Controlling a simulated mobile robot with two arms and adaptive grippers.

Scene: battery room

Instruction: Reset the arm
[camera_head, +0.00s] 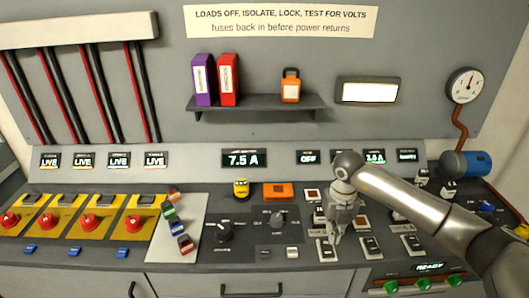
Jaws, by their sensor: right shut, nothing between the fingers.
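My right arm comes in from the right side of the head view. My right gripper (333,238) points down over the right part of the sloped console (225,262). It is shut and empty, and it hides some of the square switches behind it. I cannot tell whether its tips touch the panel. My left gripper is not in view.
Yellow plates with red knobs (91,223) stand at the left. Coloured fuses (178,225) lie on a pale plate. Green buttons (422,284) sit front right.

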